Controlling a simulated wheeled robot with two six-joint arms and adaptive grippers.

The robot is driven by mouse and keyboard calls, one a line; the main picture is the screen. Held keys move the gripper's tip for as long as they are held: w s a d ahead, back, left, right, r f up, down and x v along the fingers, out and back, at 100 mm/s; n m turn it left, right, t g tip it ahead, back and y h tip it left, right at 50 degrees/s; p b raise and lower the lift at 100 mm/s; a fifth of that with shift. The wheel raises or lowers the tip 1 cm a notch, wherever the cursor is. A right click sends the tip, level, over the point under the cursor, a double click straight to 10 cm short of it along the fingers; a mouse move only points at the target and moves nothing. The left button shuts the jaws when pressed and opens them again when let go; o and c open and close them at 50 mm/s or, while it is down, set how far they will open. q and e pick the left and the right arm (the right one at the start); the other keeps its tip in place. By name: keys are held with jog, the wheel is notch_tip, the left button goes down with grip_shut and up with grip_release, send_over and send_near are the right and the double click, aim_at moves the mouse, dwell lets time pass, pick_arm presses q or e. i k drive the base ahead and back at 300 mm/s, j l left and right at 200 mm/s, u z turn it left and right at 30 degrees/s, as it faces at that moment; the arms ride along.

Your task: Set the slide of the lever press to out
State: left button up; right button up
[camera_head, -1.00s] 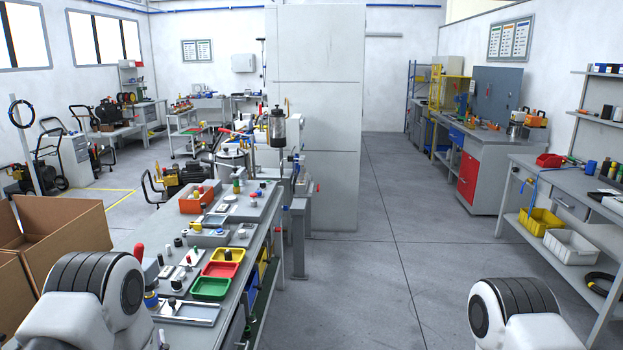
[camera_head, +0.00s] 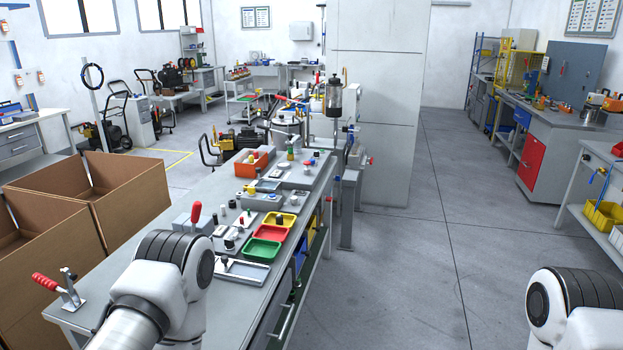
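A grey workbench (camera_head: 185,277) runs away from me in the middle of the view. Only rounded links of my left and right arms show, at the bottom; neither gripper is in view.
Green (camera_head: 261,250), red (camera_head: 270,233) and yellow (camera_head: 279,219) trays sit on the bench, with a grey tray (camera_head: 243,272) nearer. Open cardboard boxes (camera_head: 118,195) stand left of the bench. A white cabinet (camera_head: 375,110) stands behind. The floor (camera_head: 420,270) right of the bench is clear.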

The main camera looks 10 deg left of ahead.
aim_at(196, 212)
jog(key=i+l+u, duration=0.2)
jog(key=u, duration=0.25)
jog(key=i+l+u, duration=0.1)
jog(key=l+u, duration=0.15)
jog(key=u, duration=0.2)
